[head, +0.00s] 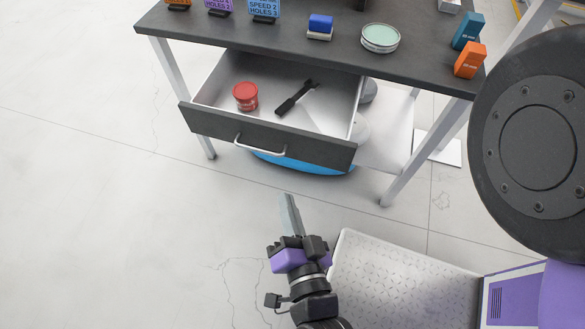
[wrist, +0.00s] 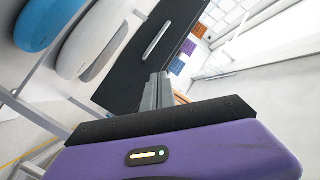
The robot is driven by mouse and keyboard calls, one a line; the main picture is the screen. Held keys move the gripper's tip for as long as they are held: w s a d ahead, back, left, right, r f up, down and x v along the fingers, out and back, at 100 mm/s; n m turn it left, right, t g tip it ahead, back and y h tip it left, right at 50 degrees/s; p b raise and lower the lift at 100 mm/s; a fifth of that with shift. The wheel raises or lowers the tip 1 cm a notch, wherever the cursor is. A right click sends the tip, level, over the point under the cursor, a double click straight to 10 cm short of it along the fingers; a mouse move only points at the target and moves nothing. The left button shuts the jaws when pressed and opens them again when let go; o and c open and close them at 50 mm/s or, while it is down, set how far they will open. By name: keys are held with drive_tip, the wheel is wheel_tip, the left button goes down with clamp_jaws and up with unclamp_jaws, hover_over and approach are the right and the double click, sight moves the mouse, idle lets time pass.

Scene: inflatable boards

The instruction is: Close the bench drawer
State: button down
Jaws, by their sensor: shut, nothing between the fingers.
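The bench drawer (head: 265,137) is pulled out from under the dark bench top, with a dark front and a white bar handle. A red tub (head: 246,96) and a black tool (head: 296,97) lie inside it. In the wrist view the dark drawer front (wrist: 135,62) and its handle (wrist: 156,40) show beyond the fingers. My gripper (head: 289,200) is shut and empty, in front of the drawer and apart from it in the head view. The fingers (wrist: 157,78) overlap the drawer front's edge in the wrist view; I cannot tell the gap there.
Bench legs stand either side. A blue board (head: 300,163) lies under the drawer. The floor at left is clear.

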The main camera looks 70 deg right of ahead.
drive_tip(key=w+d+f+m+g+h+b, duration=0.2)
drive_tip(key=w+f+m+g+h+b, duration=0.3)
drive_tip(key=m, duration=0.5)
drive_tip(key=m+g, duration=0.3)
drive_tip(key=m, duration=0.3)
approach(297, 148)
drive_tip(key=d, duration=0.7)
drive_tip(key=shift+w+r, duration=0.15)
drive_tip(key=shift+w, duration=0.25)
